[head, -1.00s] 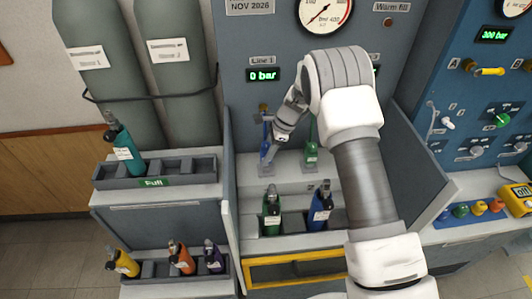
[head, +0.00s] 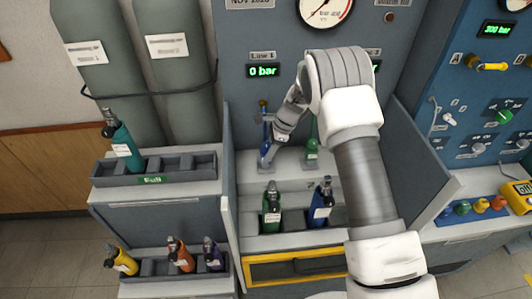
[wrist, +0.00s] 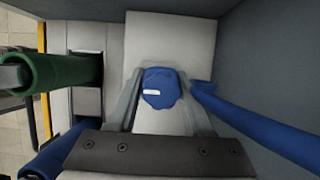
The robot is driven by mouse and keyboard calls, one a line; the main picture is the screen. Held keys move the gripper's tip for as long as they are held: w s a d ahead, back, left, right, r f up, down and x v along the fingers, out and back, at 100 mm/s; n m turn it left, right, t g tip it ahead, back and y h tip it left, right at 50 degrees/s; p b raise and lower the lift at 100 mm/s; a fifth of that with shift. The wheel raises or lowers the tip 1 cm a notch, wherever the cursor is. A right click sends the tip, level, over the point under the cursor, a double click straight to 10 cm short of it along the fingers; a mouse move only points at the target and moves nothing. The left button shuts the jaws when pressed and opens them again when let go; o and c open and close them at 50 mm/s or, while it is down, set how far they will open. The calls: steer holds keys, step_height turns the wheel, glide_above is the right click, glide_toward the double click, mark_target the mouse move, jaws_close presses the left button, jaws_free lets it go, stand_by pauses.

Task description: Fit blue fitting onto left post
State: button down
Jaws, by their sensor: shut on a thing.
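My gripper (wrist: 160,98) is shut on the blue fitting (wrist: 161,88), which sits between its two fingers in the wrist view. The fitting looks like a rounded blue block with a small white mark. In the head view, my gripper (head: 271,152) is at the left station inside the bench, beside the blue hose (head: 265,132). That hose also shows in the wrist view (wrist: 258,127), to the right of the fitting. The left post is hidden behind my gripper and the fitting, so I cannot tell whether the fitting touches it.
A green fitting (head: 312,146) stands at the right station. A green bottle (head: 271,208) and a blue bottle (head: 321,203) stand in the front rack. A side wall (head: 425,155) bounds the bench on the right. The display (head: 263,71) reads 0 bar.

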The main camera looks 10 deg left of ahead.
steer(key=shift+f, duration=0.1)
steer(key=shift+c, duration=1.2)
jaws_free()
steer(key=shift+d, duration=0.1)
steer(key=b+v, duration=0.1)
steer(key=v, duration=1.6)
steer(key=shift+w+d, duration=0.1)
steer(key=shift+w, duration=0.05)
